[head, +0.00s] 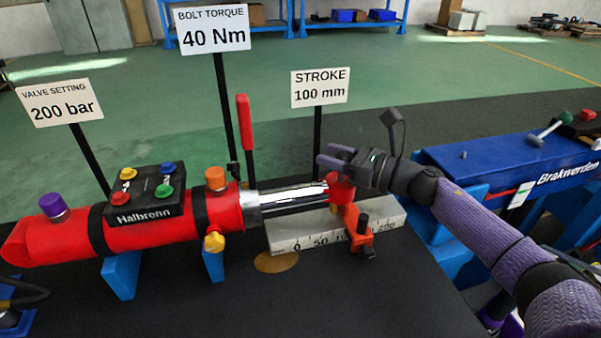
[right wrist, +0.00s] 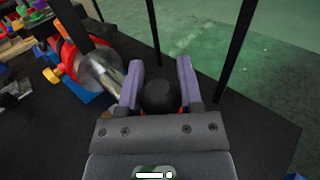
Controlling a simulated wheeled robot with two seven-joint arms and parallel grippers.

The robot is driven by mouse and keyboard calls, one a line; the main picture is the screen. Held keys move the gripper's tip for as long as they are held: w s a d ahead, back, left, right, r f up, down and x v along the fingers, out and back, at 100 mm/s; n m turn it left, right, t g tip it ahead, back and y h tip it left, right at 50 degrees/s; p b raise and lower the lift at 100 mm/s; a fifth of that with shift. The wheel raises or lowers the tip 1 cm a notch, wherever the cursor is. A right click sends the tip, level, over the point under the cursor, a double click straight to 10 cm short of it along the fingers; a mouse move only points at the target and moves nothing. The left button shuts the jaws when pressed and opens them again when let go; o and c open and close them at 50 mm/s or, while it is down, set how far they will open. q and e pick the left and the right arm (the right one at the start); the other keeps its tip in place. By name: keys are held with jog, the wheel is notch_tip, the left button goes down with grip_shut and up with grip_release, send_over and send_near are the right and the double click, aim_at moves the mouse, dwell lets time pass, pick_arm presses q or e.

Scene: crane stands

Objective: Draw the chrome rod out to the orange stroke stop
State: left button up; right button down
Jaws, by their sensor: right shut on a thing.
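The chrome rod (head: 293,198) sticks out of the right end of the red cylinder (head: 140,226); it also shows in the right wrist view (right wrist: 116,78). The rod ends in a red end piece (head: 342,189) with a brass-coloured part under it. My right gripper (head: 336,160) is shut on this end piece; in the right wrist view a dark round top (right wrist: 160,96) sits between the fingers. The orange stroke stop (head: 361,243), with a black knob, sits on the pale scale bar (head: 300,234), just right of the end piece. I cannot tell whether they touch. My left gripper is out of view.
A sign (head: 320,89) reads STROKE 100 mm. A red lever (head: 244,122) stands behind the cylinder, and a valve block (head: 143,208) sits on top. A blue unit (head: 500,165) stands at the right, beside my right arm. A black post stands behind the rod.

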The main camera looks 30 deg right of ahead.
jog(key=shift+s+d, duration=0.15)
jog(key=shift+d, duration=0.45)
jog(key=shift+c, duration=1.3)
grip_release()
jog(key=shift+d, duration=0.2)
jog(key=shift+a, duration=0.1)
